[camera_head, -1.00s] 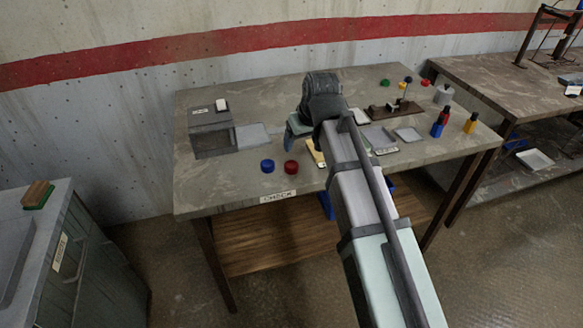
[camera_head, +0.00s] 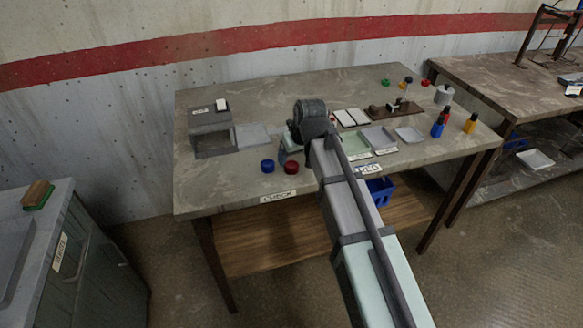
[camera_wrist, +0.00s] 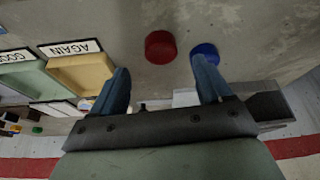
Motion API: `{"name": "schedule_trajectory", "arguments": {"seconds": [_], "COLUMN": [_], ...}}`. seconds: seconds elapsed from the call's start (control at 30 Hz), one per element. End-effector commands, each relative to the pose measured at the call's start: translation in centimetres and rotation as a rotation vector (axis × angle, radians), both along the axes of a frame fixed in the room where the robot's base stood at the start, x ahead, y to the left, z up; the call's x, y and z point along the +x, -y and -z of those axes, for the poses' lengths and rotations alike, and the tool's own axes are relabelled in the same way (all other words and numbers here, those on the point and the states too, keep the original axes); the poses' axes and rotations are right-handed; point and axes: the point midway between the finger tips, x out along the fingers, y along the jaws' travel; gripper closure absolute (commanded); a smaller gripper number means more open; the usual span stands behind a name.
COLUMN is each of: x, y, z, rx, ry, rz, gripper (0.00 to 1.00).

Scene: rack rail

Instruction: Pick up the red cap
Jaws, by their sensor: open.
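A round red cap (camera_head: 291,167) lies on the table near its front edge, just right of a round blue cap (camera_head: 267,166). In the wrist view the red cap (camera_wrist: 160,46) shows just beyond and between my open fingertips, and the blue cap (camera_wrist: 204,52) is by the right fingertip. My gripper (camera_wrist: 161,69) is open and empty. In the head view my gripper (camera_head: 285,151) is just behind the red cap, with my arm covering much of it. I cannot tell its exact height above the table.
A grey box-shaped device (camera_head: 211,131) stands at the table's left. Right of my arm are shallow trays (camera_head: 378,137) and labels. The front left of the table (camera_head: 215,180) is clear.

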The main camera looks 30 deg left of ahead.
Motion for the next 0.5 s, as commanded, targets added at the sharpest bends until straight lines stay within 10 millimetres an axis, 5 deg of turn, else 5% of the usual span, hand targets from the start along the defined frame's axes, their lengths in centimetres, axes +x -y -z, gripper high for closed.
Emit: {"name": "schedule_trajectory", "arguments": {"seconds": [0.5], "x": [0.9], "y": [-1.5], "z": [4.6], "rx": [-0.001], "ry": [-0.001], "rz": [0.000], "gripper": [0.22]}}
